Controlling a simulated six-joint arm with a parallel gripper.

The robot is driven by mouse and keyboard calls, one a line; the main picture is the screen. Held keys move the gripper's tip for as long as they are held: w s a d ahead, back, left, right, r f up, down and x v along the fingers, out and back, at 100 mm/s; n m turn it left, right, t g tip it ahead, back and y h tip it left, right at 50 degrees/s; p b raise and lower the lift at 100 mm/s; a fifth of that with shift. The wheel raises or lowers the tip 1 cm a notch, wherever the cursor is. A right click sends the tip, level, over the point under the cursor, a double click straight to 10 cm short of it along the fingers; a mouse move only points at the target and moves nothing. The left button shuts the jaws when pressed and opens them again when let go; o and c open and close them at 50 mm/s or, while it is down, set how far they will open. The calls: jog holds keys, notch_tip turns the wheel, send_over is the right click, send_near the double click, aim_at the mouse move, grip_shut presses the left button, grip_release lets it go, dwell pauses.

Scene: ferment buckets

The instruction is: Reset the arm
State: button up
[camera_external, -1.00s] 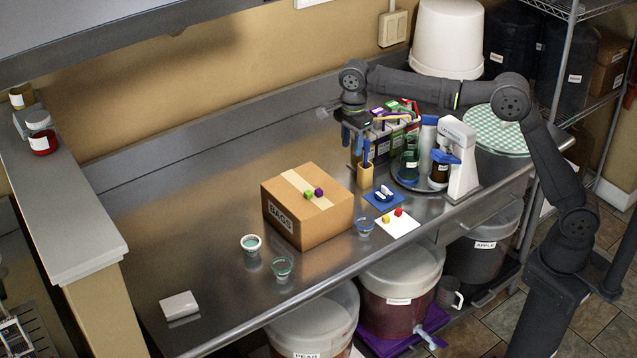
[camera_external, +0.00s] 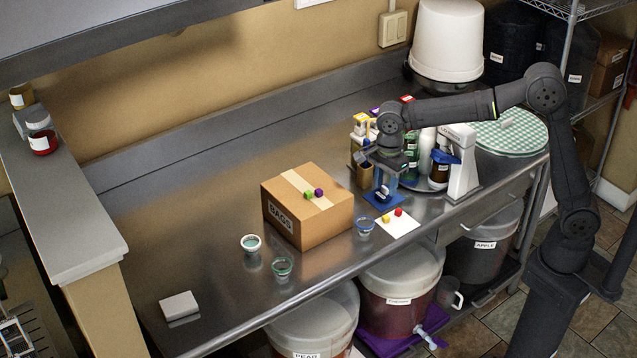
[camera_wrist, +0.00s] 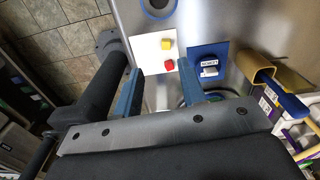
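My gripper (camera_external: 386,180) hangs over the steel counter, just above and behind the blue mat (camera_external: 382,204). In the wrist view its two blue fingers (camera_wrist: 160,92) stand wide apart with nothing between them. The blue mat (camera_wrist: 207,55) carries a small white labelled item (camera_wrist: 209,71). A white card (camera_wrist: 152,47) with a yellow cube (camera_wrist: 166,43) and a red cube (camera_wrist: 168,65) lies beside it.
A cardboard box (camera_external: 305,219) with a green and a purple cube on top stands to the left. Small bowls (camera_external: 251,243) sit near the front edge. A tan holder (camera_wrist: 262,66), bottles and a white stand (camera_external: 463,165) crowd the right. The left counter is mostly clear.

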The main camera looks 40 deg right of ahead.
jog(key=shift+s+d+f, duration=0.35)
jog(key=shift+s+f, duration=0.1)
jog(key=shift+s, duration=0.25)
jog(key=shift+s+d+f, duration=0.35)
jog(key=shift+s+f, duration=0.05)
jog(key=shift+s, duration=0.25)
jog(key=shift+s+d+f, duration=0.35)
jog(key=shift+s+f, duration=0.1)
jog(key=shift+s, duration=0.25)
jog(key=shift+o, duration=0.6)
notch_tip(320, 180, up, 7)
jog(key=n, duration=0.2)
send_over(399, 210)
jog(key=f, duration=1.1)
jog(key=shift+w+a+f, duration=0.1)
jog(key=shift+a+f, duration=0.1)
jog(key=shift+f, duration=0.15)
jog(key=shift+d+f, duration=0.2)
jog(key=shift+f, duration=2.45)
grip_shut()
